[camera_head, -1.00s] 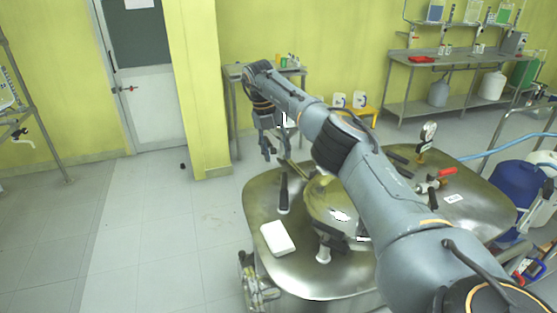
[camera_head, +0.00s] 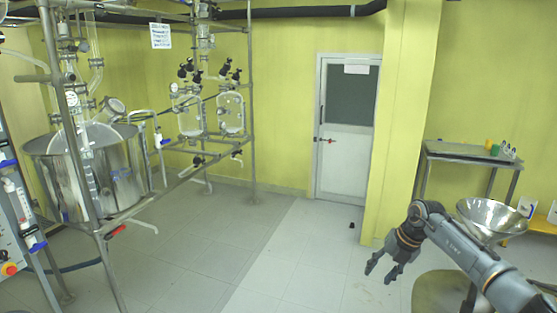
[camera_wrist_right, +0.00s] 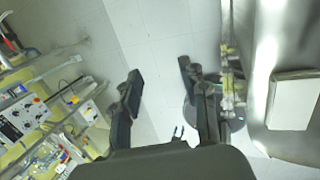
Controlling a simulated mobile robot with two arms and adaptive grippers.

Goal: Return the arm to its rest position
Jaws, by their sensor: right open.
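My right arm comes in from the lower right of the head view. Its gripper (camera_head: 383,270) hangs over the grey floor, with its fingers apart and nothing between them. In the right wrist view the two dark fingers of the gripper (camera_wrist_right: 160,82) are spread, with bare floor tiles between them. My left gripper shows in neither view.
A steel vessel (camera_head: 68,170) and glassware on a metal frame (camera_head: 252,110) stand at the left. A metal funnel (camera_head: 490,217) is behind my right arm. A white door (camera_head: 342,165) is at the back. The middle floor is clear. A white block (camera_wrist_right: 293,100) lies on steel at right.

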